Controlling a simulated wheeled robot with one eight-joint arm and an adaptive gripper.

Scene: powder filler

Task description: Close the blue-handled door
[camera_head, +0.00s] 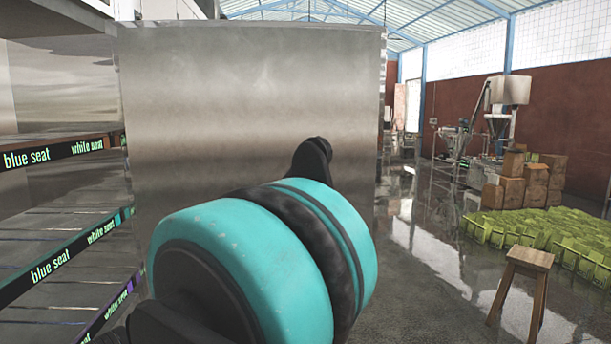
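A flat grey metal panel (220,100), which looks like the door, stands open in front of me and fills the middle of the view. No blue handle shows on the face I see. My teal and black arm crosses in front of the panel's lower part. A black part at its far end, which looks like my gripper (315,155), is in front of the panel toward its right side. Its fingers cannot be told apart, and I cannot tell whether it touches the panel.
Shelves with "blue seat" and "white seat" labels (55,155) are at the left, beside the panel. A wooden stool (528,262) stands at the lower right. Green crates (535,235) and brown boxes (510,190) lie behind it. Wet-looking floor (425,250) is open right of the panel.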

